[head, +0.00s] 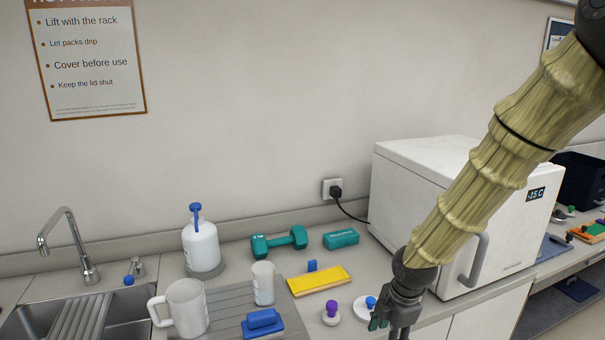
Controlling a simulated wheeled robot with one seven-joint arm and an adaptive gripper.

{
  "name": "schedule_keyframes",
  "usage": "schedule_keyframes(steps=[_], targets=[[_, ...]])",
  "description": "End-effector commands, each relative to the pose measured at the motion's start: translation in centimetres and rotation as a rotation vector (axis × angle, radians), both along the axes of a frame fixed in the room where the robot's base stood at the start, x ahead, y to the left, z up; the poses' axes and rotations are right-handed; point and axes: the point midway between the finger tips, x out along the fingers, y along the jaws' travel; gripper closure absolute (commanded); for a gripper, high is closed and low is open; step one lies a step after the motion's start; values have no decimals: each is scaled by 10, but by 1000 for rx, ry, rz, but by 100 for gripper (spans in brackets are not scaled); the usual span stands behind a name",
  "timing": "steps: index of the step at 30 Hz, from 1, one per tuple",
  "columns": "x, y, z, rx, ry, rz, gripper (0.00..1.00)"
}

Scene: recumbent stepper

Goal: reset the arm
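My arm comes in from the upper right in the head view, in a ridged tan cover, and slants down to the left. My gripper (394,318) is at its lower end, dark grey and pointing down over the front part of the counter. Its fingertips are at or past the bottom edge of the picture, so its opening does not show clearly. A small teal piece shows at its left side; I cannot tell whether it is part of the gripper. A white disc with a blue knob (371,302) is just left of the gripper, partly hidden by it.
A white freezer box (420,160) stands behind my arm. On the counter are a teal dumbbell (279,242), teal block (341,239), yellow tray (319,281), purple-topped knob (331,312), pump bottle (201,245), pitcher (186,306) and cup (263,283). A sink (80,318) is at left.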

Motion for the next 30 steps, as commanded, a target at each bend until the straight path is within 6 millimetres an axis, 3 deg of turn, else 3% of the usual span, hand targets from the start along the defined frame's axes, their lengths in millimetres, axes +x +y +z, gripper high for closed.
schedule_keyframes(steps=[7, 11, 21, 30], targets=[[-25, 7, -54, 53, 52, -193, 51], [-49, 11, -97, 86, 95, -364, 51], [-132, 11, -204, 136, 198, -897, 51], [-218, -2, -275, 117, 240, -1367, 51]])
